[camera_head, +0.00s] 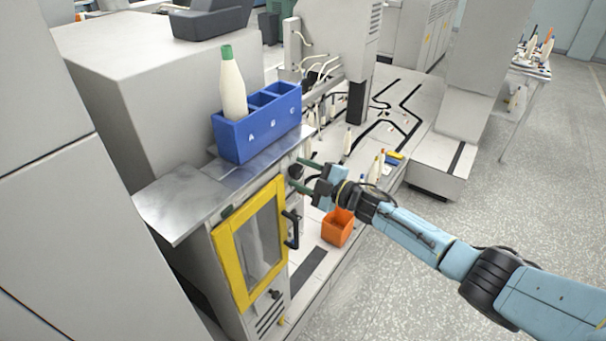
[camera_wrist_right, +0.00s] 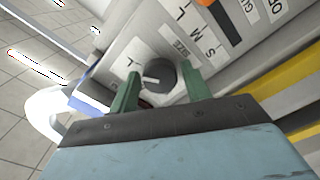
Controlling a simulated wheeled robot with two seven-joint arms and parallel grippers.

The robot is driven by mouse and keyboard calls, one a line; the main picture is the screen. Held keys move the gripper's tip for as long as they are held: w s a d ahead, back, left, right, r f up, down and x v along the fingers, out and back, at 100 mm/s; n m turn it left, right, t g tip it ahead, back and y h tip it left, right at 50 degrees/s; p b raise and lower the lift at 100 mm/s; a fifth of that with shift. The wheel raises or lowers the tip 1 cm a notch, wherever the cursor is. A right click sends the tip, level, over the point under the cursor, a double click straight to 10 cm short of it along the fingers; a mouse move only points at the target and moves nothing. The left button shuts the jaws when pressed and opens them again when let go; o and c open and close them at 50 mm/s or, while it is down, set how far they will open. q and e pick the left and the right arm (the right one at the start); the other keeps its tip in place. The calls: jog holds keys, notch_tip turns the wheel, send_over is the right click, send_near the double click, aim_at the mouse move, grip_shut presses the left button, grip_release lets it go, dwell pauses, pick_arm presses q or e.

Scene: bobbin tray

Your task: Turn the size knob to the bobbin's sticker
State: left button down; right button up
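The size knob (camera_wrist_right: 161,76) is a dark round dial with a white pointer line, on a pale panel with a SIZE label and the letters S, M and L. In the wrist view the pointer lies toward the left. My right gripper (camera_wrist_right: 160,88) is open, with its green fingers on either side of the knob; I cannot tell whether they touch it. The head view shows this gripper (camera_head: 300,175) at the machine's side. A cream bobbin (camera_head: 232,92) with a green top stands in compartment A of the blue tray (camera_head: 240,143). No size sticker is readable on it. My left gripper is out of view.
The tray stands on a metal shelf (camera_head: 180,200) above a yellow-framed door (camera_head: 222,250) with a black handle. An orange bin (camera_head: 337,228) sits below my right gripper. Several bobbins stand on the machine deck behind. The floor at right is clear.

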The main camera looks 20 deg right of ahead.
jog(key=shift+o, duration=0.9)
jog(key=v, duration=1.3)
jog(key=shift+s+d, duration=0.15)
jog(key=s+d+f+m+g+h+b, duration=0.1)
jog(key=s+d+f+m+h, duration=0.25)
jog(key=f, duration=0.75)
jog(key=s+f+m+g+h+b, duration=0.2)
jog(key=s+f+m+h, duration=0.3)
jog(key=f, duration=0.7)
jog(key=s+d+f+m+g+h+b, duration=0.1)
jog(key=s+d+f+m, duration=0.3)
jog(key=f, duration=0.7)
jog(key=s+a+f+m+g+b, duration=0.1)
jog(key=s+a+f+g, duration=0.2)
jog(key=s, duration=0.9)
jog(key=s+a+f+m+g+h+b, duration=0.1)
jog(key=s+a+f+g, duration=0.2)
jog(key=s+f, duration=0.7)
jog(key=s+a+f+m+g+b, duration=0.1)
jog(key=s+f, duration=0.5)
jog(key=s, duration=0.8)
jog(key=shift+s+a+f+m+g, duration=0.35)
jog(key=shift+a+m+g, duration=0.2)
jog(key=shift+a+g, duration=0.55)
